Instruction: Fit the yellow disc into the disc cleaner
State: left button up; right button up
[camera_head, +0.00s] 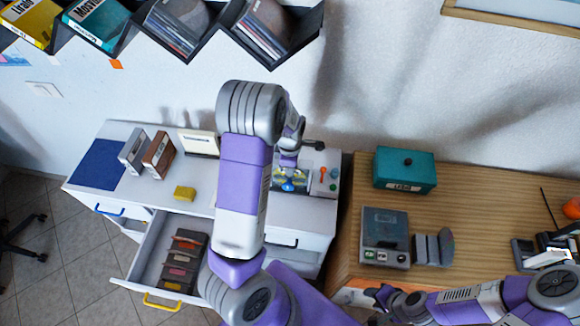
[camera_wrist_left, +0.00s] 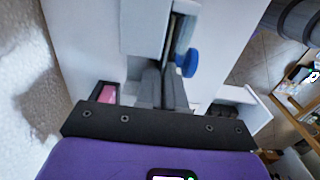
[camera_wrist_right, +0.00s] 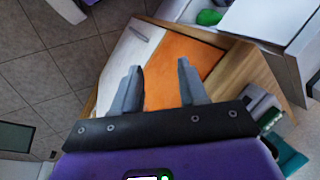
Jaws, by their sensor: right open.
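A pale device with a blue knob (camera_head: 288,187) and two yellowish round parts stands on the white cabinet, partly behind my left arm. I cannot tell if these parts are the yellow disc, or if this is the disc cleaner. A grey box (camera_head: 385,225) with green lights stands on the wooden table. My left gripper (camera_head: 289,160) is just above the pale device. In the left wrist view its fingers (camera_wrist_left: 165,80) are together beside a blue knob (camera_wrist_left: 188,62); any thin thing between them is hidden. My right gripper (camera_head: 385,298) is open and empty; its fingers (camera_wrist_right: 158,82) show in its wrist view.
An open drawer (camera_head: 150,250) holds several dark cases. A yellow block (camera_head: 185,193) and two upright cases lie on the cabinet. A teal box (camera_head: 404,168) and grey upright pieces (camera_head: 432,248) stand on the wooden table. A zigzag shelf hangs above.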

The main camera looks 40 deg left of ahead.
pick_arm(q)
jog(key=o, duration=0.4)
jog(key=shift+r, duration=0.1)
jog(key=shift+r, duration=0.2)
notch_tip(320, 180, up, 12)
jog(key=p, duration=0.1)
jog(key=shift+p, duration=0.4)
jog(key=shift+f, duration=0.1)
